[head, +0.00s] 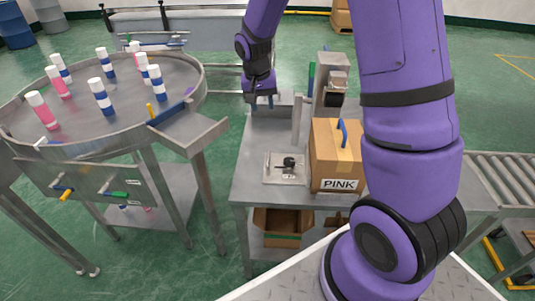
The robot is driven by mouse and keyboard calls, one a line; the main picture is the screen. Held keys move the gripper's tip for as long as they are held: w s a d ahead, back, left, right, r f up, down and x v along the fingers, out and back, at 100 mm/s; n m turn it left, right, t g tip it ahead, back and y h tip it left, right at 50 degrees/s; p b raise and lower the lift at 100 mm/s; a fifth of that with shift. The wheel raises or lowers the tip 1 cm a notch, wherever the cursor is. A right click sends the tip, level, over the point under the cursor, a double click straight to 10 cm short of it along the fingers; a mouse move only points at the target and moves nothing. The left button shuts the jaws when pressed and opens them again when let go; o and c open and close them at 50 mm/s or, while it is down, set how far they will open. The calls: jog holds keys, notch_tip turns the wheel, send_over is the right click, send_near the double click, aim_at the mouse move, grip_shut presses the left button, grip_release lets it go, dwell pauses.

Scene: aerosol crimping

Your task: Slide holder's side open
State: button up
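My gripper (262,104) is at the far left part of the grey workbench (262,141), pointing down. Its two dark fingertips show a gap between them and look open. They are low, close to light grey metal parts (287,99) beside the crimping machine (331,85). I cannot tell whether they touch these parts. These parts may be the holder, but its sliding side cannot be made out. A square metal plate (272,177) with a black fitting (289,162) lies nearer on the bench.
A round table (127,82) with several white-capped pink and blue cans is at left. A roller conveyor (497,180) is at right. An open carton (281,222) sits below the bench.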

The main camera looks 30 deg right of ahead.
jog(key=m+g, duration=0.1)
send_near(268, 156)
jog(key=f, duration=0.5)
jog(key=d+f, duration=0.1)
jog(key=f, duration=0.2)
jog(key=shift+s+d+f, duration=0.1)
jog(key=shift+s+f, duration=0.15)
jog(key=shift+s, duration=0.15)
grip_shut()
